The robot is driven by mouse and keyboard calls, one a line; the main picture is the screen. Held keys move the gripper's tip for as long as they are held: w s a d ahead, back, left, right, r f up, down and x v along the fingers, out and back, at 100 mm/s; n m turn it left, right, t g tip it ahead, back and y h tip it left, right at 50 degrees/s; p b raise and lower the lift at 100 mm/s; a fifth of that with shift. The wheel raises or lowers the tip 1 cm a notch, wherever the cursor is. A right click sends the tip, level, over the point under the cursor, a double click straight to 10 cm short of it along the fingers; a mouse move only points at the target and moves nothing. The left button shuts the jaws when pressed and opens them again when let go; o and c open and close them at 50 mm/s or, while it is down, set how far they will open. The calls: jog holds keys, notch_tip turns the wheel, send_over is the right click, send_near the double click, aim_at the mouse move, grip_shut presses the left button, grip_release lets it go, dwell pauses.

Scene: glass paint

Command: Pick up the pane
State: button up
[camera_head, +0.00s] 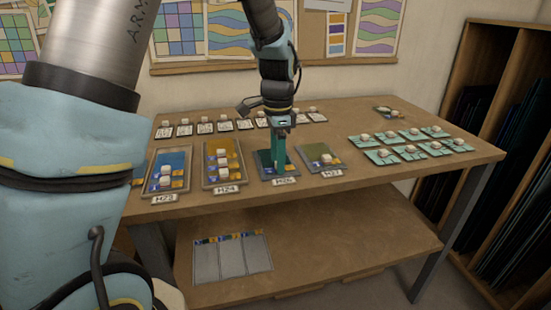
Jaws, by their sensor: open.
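My gripper (279,160) hangs over the tray labelled M26 (266,178), fingers pointing down and open. Its teal fingers overlap the dark teal surface of that tray in the picture, so I cannot tell whether they touch anything there. Any pane between or behind the fingers is hidden. Several small teal panes with cream knobs (409,152) lie in two rows at the right of the table.
The wooden table (350,190) has a lower shelf with grey panels (232,262). A rack of dark sheets (490,110) stands at right.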

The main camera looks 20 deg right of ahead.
jog(key=shift+f, duration=0.35)
jog(key=shift+c, duration=0.4)
grip_shut()
